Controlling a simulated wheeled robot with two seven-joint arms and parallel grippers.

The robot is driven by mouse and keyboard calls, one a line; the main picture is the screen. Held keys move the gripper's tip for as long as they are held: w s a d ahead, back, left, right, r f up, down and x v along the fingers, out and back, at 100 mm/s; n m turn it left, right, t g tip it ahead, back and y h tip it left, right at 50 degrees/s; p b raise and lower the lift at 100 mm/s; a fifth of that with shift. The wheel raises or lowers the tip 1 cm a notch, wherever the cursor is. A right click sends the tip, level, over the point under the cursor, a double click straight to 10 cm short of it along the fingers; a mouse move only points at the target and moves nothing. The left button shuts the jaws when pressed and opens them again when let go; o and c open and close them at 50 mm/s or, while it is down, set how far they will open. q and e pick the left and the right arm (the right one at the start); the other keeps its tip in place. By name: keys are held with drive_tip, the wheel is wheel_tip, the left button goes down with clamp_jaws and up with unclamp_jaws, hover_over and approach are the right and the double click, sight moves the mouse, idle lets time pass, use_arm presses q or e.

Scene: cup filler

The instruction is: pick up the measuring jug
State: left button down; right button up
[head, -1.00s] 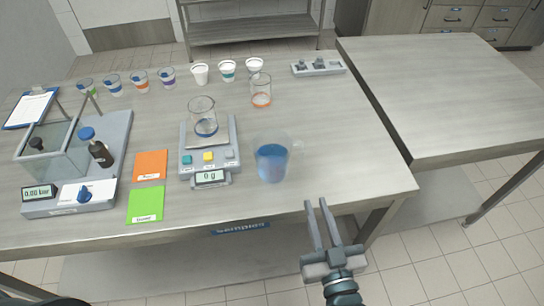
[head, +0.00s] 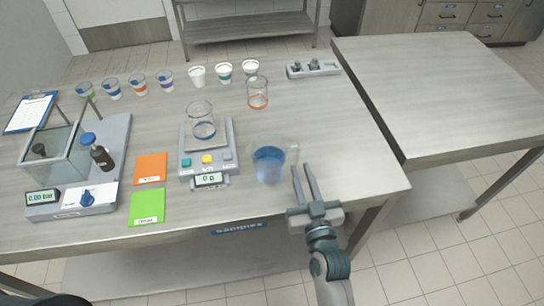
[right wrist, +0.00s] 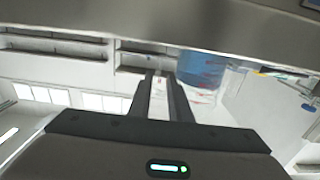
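The measuring jug (head: 269,166) is clear with blue liquid in it and stands upright on the front part of the table, right of the scale. Its handle points to the right. My right gripper (head: 304,182) is just right of the jug's handle, fingers pointing toward the back of the table. Its fingers are parted with a narrow gap and nothing shows between them. In the right wrist view the jug (right wrist: 201,68) is beside the right gripper's fingers (right wrist: 162,80). Whether a finger touches the handle I cannot tell. My left gripper is not in view.
A scale (head: 209,180) with a glass beaker (head: 201,121) on it stands left of the jug. Another beaker (head: 258,94) stands behind. Several cups line the back. Orange (head: 150,168) and green (head: 147,206) cards lie left. A second table (head: 440,90) is at right.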

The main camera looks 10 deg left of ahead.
sight(297, 157)
drive_tip(key=shift+w+a, duration=0.2)
drive_tip(key=shift+w, duration=0.5)
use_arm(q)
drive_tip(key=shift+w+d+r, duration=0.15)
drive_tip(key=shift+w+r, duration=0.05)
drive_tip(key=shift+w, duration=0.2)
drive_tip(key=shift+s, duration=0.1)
